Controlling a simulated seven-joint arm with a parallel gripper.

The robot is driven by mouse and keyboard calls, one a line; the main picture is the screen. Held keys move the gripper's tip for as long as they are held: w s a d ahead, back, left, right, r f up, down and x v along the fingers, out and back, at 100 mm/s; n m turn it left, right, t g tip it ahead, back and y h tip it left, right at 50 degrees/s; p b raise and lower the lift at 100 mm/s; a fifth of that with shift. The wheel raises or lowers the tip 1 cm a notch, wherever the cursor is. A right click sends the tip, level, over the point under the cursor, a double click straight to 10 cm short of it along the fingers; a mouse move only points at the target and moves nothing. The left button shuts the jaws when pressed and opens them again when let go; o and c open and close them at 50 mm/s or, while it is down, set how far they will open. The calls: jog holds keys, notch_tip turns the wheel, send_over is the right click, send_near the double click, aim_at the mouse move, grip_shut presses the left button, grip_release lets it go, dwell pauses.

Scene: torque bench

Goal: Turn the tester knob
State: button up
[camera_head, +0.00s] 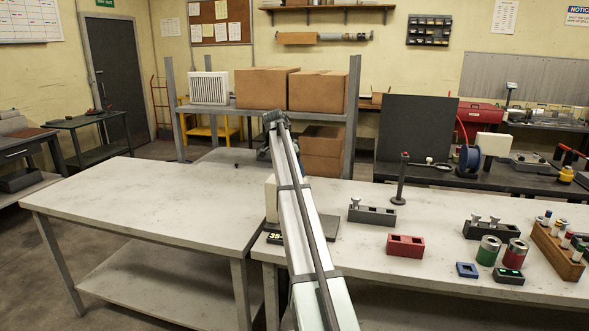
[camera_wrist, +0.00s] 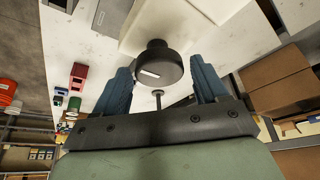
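The tester knob (camera_wrist: 160,66) is a dark round knob with a white mark on its face, seen in the wrist view. It stands out from the cream tester body (camera_wrist: 172,20). My gripper (camera_wrist: 161,70) has two blue fingers, spread apart, one on each side of the knob, with visible gaps. Nothing is held. In the head view, my arm hides most of the tester; a cream edge (camera_head: 271,197) and a small display reading 35 (camera_head: 275,238) show beside it. The knob is hidden there.
On the bench to the right are a black upright post (camera_head: 401,180), a dark grey block with pegs (camera_head: 372,215), a red block (camera_head: 405,246), a blue block (camera_head: 467,270), coloured cylinders (camera_head: 488,251) and a wooden rack (camera_head: 558,250). The left tabletop (camera_head: 150,205) is largely clear.

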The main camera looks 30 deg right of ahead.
jog(key=shift+o, duration=0.7)
jog(key=v, duration=1.4)
jog(key=shift+d+f, duration=0.1)
